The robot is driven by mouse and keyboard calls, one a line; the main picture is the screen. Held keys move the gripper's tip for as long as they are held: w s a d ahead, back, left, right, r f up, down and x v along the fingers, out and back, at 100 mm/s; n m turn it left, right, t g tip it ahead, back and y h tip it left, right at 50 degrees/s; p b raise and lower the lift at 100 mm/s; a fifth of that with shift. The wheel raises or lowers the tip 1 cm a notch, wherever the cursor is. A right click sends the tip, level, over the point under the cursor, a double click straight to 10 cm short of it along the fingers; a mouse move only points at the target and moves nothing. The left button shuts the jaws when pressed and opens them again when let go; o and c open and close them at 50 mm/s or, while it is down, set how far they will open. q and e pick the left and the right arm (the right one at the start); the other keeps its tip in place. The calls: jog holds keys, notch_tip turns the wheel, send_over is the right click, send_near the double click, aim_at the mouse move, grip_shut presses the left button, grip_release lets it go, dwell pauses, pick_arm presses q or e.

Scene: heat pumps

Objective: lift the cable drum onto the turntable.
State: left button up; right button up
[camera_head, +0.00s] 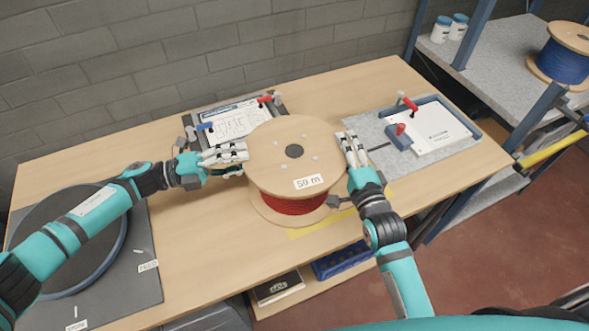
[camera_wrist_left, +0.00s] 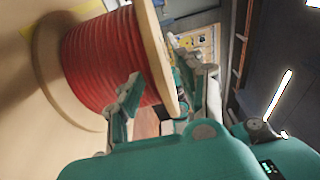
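The cable drum (camera_head: 292,165) stands upright on the workbench, with wooden flanges, red cable and a "50 m" label. The red winding also shows in the left wrist view (camera_wrist_left: 100,58). The turntable (camera_head: 92,248), a dark disc with a blue rim, lies at the bench's left end, empty and partly hidden by my left arm. My left gripper (camera_head: 240,155) is at the drum's left side; in the left wrist view its fingers (camera_wrist_left: 165,90) are apart, with the upper flange's edge between them. My right gripper (camera_head: 350,150) is beside the drum's right edge; its finger opening is unclear.
A grey wall runs behind the bench (camera_head: 190,240). A shelf at the right holds a blue drum (camera_head: 562,62). Bare bench lies between drum and turntable.

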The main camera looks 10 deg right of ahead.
pick_arm(q)
jog(key=shift+d, duration=0.4)
pick_arm(e)
jog(key=shift+w, duration=0.45)
pick_arm(q)
grip_shut()
pick_arm(e)
grip_shut()
pick_arm(q)
jog(key=shift+w+r, duration=0.1)
jog(key=shift+r, duration=0.1)
pick_arm(e)
jog(key=shift+r, duration=0.3)
